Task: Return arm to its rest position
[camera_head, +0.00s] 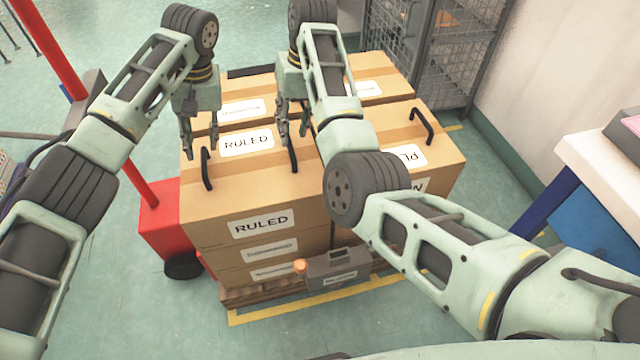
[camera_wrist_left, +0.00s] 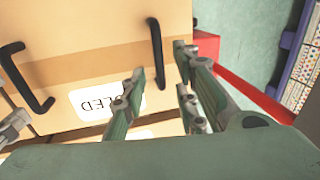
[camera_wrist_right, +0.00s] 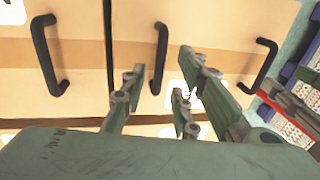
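My left gripper (camera_head: 200,148) is open and empty over the left side of the stacked cardboard boxes. Its spread fingers (camera_wrist_left: 160,78) show in the left wrist view, with a black handle (camera_wrist_left: 157,55) in line with the gap between them. My right gripper (camera_head: 292,135) is open and empty over the middle of the stack. In the right wrist view its fingers (camera_wrist_right: 155,85) are apart, and a black handle (camera_wrist_right: 160,60) appears in the gap. Neither gripper visibly grips a handle; I cannot tell the exact clearance.
A box labelled RULED (camera_head: 262,222) faces front on a wooden pallet (camera_head: 250,294). A red cart part (camera_head: 160,215) stands left of the stack. A wire cage (camera_head: 432,45) is behind, a white-topped table (camera_head: 597,165) at right.

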